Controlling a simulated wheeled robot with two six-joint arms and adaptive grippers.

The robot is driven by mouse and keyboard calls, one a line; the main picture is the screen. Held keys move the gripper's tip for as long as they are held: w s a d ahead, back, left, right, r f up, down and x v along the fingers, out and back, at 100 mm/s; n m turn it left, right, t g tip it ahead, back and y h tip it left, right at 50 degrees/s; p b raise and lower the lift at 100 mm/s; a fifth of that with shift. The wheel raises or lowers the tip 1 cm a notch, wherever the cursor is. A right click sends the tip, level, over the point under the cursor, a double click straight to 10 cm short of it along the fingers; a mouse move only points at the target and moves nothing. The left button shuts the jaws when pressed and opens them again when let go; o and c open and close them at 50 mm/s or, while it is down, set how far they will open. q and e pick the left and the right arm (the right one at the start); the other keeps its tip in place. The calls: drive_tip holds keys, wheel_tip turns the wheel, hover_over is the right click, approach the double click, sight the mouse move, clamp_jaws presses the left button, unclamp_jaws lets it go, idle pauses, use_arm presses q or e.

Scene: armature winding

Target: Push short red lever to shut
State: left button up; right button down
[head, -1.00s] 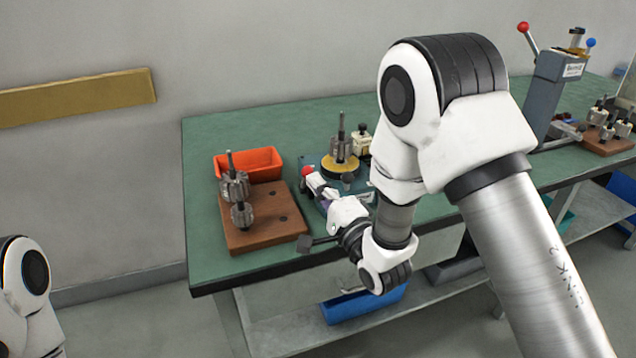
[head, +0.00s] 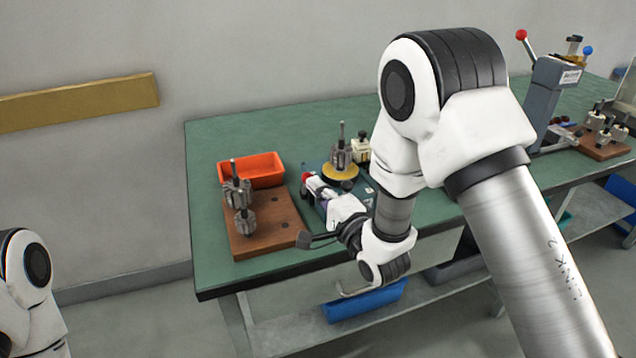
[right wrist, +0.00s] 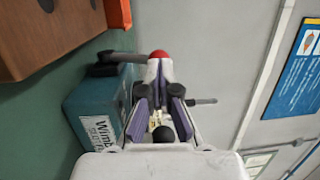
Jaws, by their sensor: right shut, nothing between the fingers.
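The short red lever shows as a red ball knob (head: 307,177) at the left side of the small winding machine (head: 366,184). In the right wrist view the red knob (right wrist: 159,54) lies just beyond my fingertips; the lever's stem is mostly hidden behind them. My right gripper (head: 316,186) is shut and empty, its tips close to the knob. In the right wrist view, the gripper (right wrist: 161,78) points towards the knob; I cannot tell whether they touch. The machine's teal body (right wrist: 92,108) with a white label is beside the fingers. My left gripper is out of view.
A brown wooden block (head: 265,235) with armatures stands left of the machine, close to my gripper. An orange bin (head: 252,168) is behind it. A taller grey press (head: 545,98) with a long red-knobbed lever is at the far right. The green bench (head: 225,272) has free room at its left.

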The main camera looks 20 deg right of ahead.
drive_tip(key=w+r+g+p, duration=0.1)
drive_tip(key=w+g+p, duration=0.1)
drive_tip(key=p, duration=0.5)
drive_tip(key=w+r+m+g+h+p, duration=0.1)
drive_tip(key=w+g+p, duration=0.1)
drive_tip(key=g+p, duration=0.2)
drive_tip(key=w+r+g+p, duration=0.1)
drive_tip(key=w+g+p, duration=0.2)
drive_tip(key=p, duration=0.8)
drive_tip(key=shift+w+a+r, duration=0.1)
drive_tip(key=shift+r, duration=0.3)
drive_tip(key=shift+w+f+p, duration=0.45)
drive_tip(key=shift+w+p, duration=0.2)
drive_tip(key=shift+p, duration=0.15)
drive_tip(key=shift+r+p, duration=0.3)
drive_tip(key=shift+p, duration=0.05)
drive_tip(key=r+v, duration=0.1)
drive_tip(key=v, duration=1.2)
drive_tip(key=shift+r, duration=0.2)
